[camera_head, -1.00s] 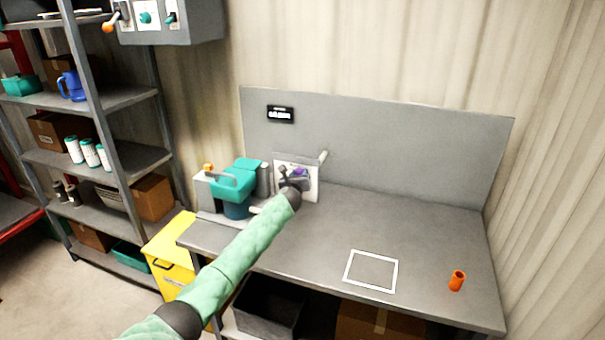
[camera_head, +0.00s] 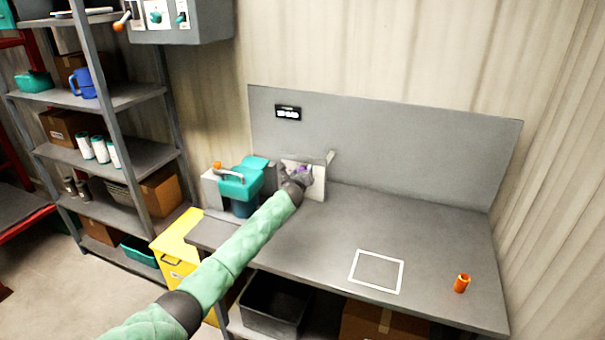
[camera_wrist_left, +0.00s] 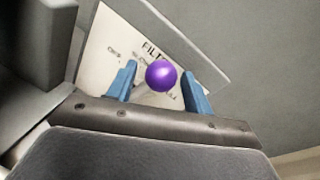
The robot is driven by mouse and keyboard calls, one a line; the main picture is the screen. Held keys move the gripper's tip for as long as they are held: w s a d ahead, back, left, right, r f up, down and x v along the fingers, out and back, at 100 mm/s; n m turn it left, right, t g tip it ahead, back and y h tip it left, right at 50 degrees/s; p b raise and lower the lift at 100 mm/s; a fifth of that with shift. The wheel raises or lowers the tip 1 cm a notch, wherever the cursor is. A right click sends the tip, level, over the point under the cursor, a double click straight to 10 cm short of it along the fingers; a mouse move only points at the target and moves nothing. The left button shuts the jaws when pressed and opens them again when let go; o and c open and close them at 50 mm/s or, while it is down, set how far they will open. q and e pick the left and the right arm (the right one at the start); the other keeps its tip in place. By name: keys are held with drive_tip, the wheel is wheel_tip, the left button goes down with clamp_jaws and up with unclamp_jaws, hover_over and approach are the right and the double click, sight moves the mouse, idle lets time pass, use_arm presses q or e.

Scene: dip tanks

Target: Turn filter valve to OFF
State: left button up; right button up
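The filter panel is a white plate (camera_head: 318,183) standing at the back left of the bench, against the grey backboard. In the left wrist view the plate (camera_wrist_left: 105,42) carries printed lettering starting "FILT"; the rest is partly covered. A purple ball knob (camera_wrist_left: 160,75) stands in front of it, and a bit of purple shows in the head view. My left gripper (camera_wrist_left: 158,70) is at the panel with its two blue fingers apart, one on each side of the knob. A gap shows between knob and right finger. The knob's pointing direction cannot be told. My right gripper is out of view.
A teal unit (camera_head: 240,185) with an orange-tipped lever stands just left of the panel. A small black display (camera_head: 288,113) is on the backboard. A white square outline (camera_head: 376,271) and an orange cup (camera_head: 462,283) are on the otherwise clear right side of the bench.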

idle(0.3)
use_arm(q)
drive_tip(key=s+a+b, duration=0.1)
drive_tip(key=s+b, duration=0.1)
drive_tip(key=s, duration=0.5)
drive_tip(key=shift+s+r, duration=0.3)
drive_tip(key=shift+r, duration=0.1)
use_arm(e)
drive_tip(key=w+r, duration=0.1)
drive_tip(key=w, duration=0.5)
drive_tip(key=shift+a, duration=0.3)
use_arm(q)
drive_tip(key=shift+a, duration=0.1)
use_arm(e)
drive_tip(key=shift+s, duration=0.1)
